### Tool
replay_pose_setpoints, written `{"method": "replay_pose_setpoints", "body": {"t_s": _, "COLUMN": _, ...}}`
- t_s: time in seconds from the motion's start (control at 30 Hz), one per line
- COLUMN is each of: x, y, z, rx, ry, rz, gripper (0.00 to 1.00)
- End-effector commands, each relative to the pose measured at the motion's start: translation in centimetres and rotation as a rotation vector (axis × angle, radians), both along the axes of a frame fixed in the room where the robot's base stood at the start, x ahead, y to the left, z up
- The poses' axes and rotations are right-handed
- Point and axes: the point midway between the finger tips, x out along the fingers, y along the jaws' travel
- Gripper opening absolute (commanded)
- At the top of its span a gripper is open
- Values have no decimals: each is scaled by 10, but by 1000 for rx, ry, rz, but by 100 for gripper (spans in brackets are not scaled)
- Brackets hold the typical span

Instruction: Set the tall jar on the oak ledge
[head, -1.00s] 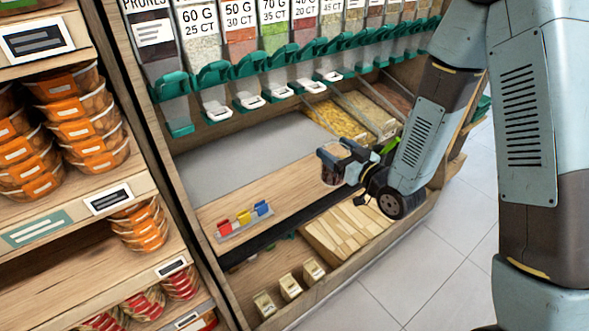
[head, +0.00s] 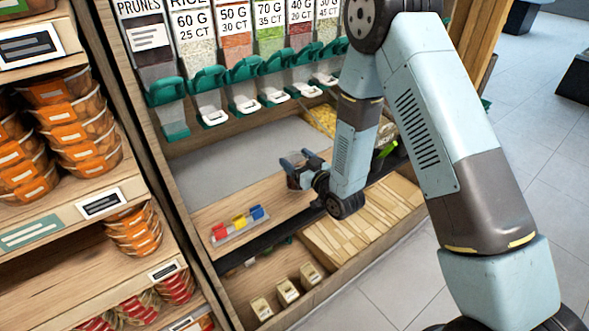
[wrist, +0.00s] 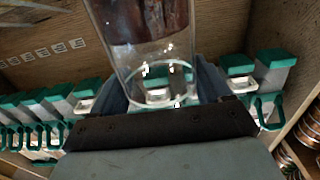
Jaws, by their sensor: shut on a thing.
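My gripper (head: 299,168) is shut on the tall jar (head: 298,179), which is small and partly hidden by the fingers in the head view. In the wrist view the jar (wrist: 140,55) is clear glass with dark reddish-brown contents at its far part and an empty clear part near the gripper. Grey-blue fingers stand on both sides of it. The oak ledge (head: 208,214) is the pale wooden shelf below the dispensers. The jar is over or at the ledge's right part; I cannot tell whether it touches the wood.
A rack of red, yellow and blue pieces (head: 238,225) sits on the ledge left of the jar. Green-handled dispensers (head: 207,82) hang behind. A lower bin (head: 350,225) and small boxes (head: 288,291) lie below. Bare ledge shows between rack and jar.

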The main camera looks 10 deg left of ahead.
Motion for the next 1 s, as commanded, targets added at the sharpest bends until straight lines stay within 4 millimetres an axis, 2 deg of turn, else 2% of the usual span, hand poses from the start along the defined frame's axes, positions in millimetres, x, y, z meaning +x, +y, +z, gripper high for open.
{"method": "replay_pose_setpoints", "body": {"t_s": 0.23, "x": 1, "y": 9, "z": -11, "rx": 1, "ry": -1, "rz": 2, "gripper": 6}}
{"method": "replay_pose_setpoints", "body": {"t_s": 0.5, "x": 0, "y": 9, "z": -38, "rx": -1, "ry": -1, "rz": 4, "gripper": 6}}
{"method": "replay_pose_setpoints", "body": {"t_s": 0.87, "x": 0, "y": 9, "z": -41, "rx": 1, "ry": -1, "rz": 4, "gripper": 6}}
{"method": "replay_pose_setpoints", "body": {"t_s": 0.9, "x": 0, "y": 9, "z": -41, "rx": 0, "ry": 0, "rz": 4, "gripper": 80}}
{"method": "replay_pose_setpoints", "body": {"t_s": 1.0, "x": 0, "y": 9, "z": -41, "rx": 0, "ry": 0, "rz": 4, "gripper": 89}}
